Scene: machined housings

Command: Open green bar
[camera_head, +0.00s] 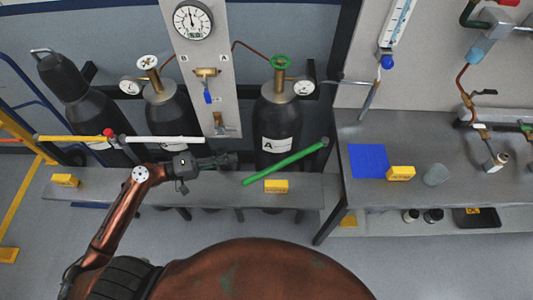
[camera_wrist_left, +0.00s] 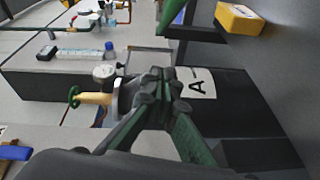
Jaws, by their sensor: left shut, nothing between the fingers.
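The green bar (camera_head: 285,163) slants up to the right in front of the dark gas cylinder marked A (camera_head: 278,120) in the head view. In the left wrist view only part of the green bar (camera_wrist_left: 171,14) shows at the top. My left gripper (camera_head: 232,160) is just left of the bar's lower end, apart from it, shut and empty. In the left wrist view its fingertips (camera_wrist_left: 157,75) meet in front of the cylinder's label. My right gripper is in neither view.
A bench with a blue mat (camera_head: 367,160) and a yellow block (camera_head: 401,173) stands at the right. Another yellow block (camera_head: 277,186) sits below the green bar. A white bar (camera_head: 165,139) and a yellow bar (camera_head: 70,138) run across the other cylinders, left of my gripper.

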